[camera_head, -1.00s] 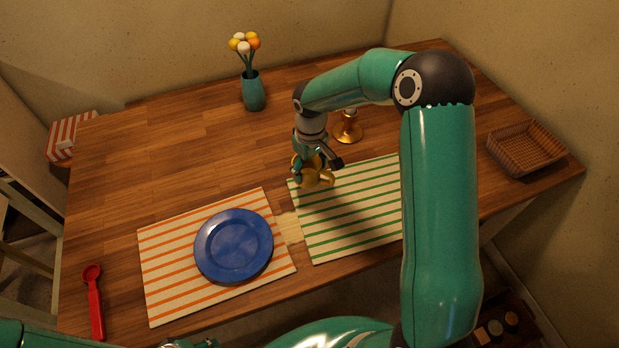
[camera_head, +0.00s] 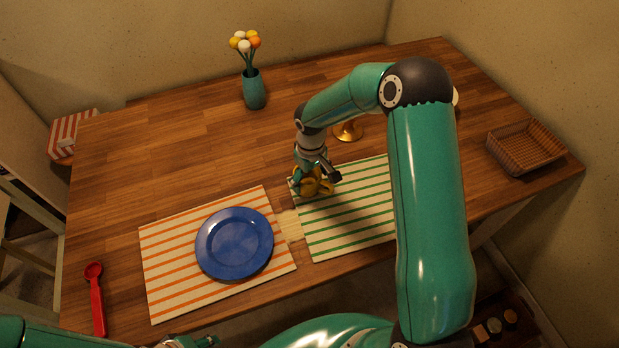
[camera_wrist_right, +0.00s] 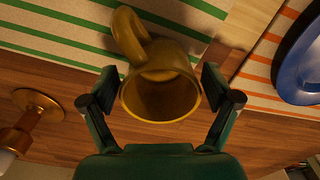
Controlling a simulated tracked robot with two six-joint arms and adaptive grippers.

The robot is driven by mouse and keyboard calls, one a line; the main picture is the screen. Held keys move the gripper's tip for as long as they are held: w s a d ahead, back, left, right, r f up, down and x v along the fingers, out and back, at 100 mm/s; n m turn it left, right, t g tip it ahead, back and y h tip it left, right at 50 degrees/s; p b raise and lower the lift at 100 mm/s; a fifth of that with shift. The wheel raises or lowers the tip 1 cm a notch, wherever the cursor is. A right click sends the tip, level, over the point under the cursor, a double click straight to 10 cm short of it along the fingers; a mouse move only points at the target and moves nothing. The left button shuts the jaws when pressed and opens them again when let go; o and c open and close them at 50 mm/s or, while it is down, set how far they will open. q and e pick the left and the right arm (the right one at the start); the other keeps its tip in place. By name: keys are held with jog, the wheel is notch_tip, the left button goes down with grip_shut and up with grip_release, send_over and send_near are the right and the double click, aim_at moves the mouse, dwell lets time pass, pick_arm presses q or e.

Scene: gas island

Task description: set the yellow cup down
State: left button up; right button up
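The yellow cup (camera_head: 313,187) is at the upper left corner of the green-striped placemat (camera_head: 345,215). It looks upright, and I cannot tell whether its base touches the mat. In the right wrist view the cup (camera_wrist_right: 160,92) has its mouth towards the camera and its handle at the upper left.
A blue plate (camera_head: 234,243) lies on the orange-striped placemat (camera_head: 165,280). A red scoop (camera_head: 96,300) is at the left, a flower vase (camera_head: 254,90) at the back. A gold-based item (camera_head: 348,131) stands behind the cup. A wicker basket (camera_head: 525,147) is at the right.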

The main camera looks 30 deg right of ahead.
dwell(0.3)
jog(key=shift+r, duration=0.4)
notch_tip(320, 180, up, 12)
jog(key=b, duration=0.1)
jog(key=shift+f, duration=0.25)
